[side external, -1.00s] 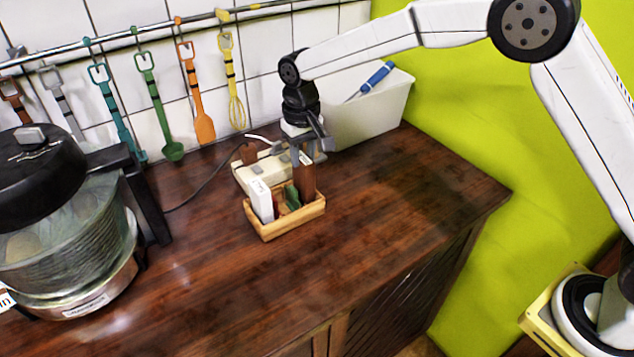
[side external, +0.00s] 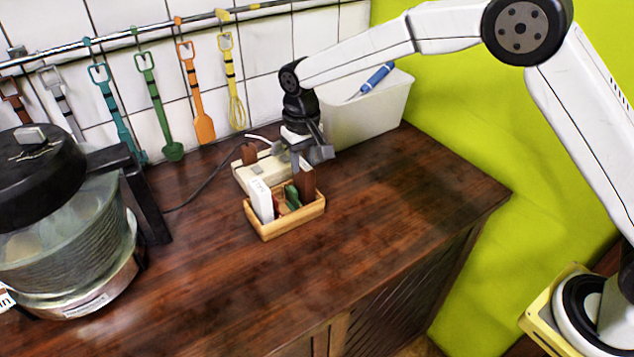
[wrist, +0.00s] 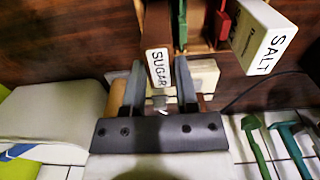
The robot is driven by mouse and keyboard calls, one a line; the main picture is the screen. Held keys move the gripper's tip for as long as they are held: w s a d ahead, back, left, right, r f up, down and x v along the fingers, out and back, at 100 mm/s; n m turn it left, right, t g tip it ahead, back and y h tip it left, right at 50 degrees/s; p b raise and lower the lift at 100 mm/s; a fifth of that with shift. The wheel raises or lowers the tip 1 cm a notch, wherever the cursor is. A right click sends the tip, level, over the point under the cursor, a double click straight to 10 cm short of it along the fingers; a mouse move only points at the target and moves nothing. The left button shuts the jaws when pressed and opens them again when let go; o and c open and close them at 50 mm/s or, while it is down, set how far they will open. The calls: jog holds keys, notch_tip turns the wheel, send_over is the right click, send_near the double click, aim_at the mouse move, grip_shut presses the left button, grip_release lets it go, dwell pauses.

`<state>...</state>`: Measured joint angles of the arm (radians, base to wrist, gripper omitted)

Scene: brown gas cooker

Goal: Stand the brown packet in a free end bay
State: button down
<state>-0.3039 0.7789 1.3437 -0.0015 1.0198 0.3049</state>
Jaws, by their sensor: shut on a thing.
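The brown packet (side external: 306,183) is upright at the right end of the wooden caddy (side external: 287,223), opposite the white SALT packet (side external: 261,201) at the left end. Its lower part is within the caddy's outline; its bottom is hidden, so I cannot tell whether it touches the floor. Its white SUGAR-labelled top (wrist: 158,68) shows between my fingers in the wrist view. My gripper (side external: 306,160) is shut on its upper part. A green packet (side external: 292,197) and a small red thing (wrist: 222,25) stand in the middle of the caddy.
A cream power strip (side external: 243,177) with a brown plug lies just behind the caddy. A white bin (side external: 365,112) with a blue-handled tool stands behind to the right. A large glass-sided cooker (side external: 70,240) is at left. The counter in front and right is clear.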

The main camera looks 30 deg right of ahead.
jog(key=shift+f, duration=0.4)
jog(key=shift+c, duration=1.5)
grip_release()
jog(key=shift+r, duration=3.95)
jog(key=shift+s+d+f, duration=0.1)
jog(key=shift+s+d, duration=0.15)
jog(key=shift+d, duration=0.1)
jog(key=s+d+f+t, duration=0.1)
jog(key=s+d+f, duration=0.2)
jog(key=s+d, duration=0.5)
jog(key=s+d+f+t, duration=0.1)
jog(key=s+d+f, duration=0.3)
jog(key=s, duration=1.2)
jog(key=d, duration=0.3)
jog(key=shift+d+t, duration=0.3)
jog(key=shift+d, duration=0.05)
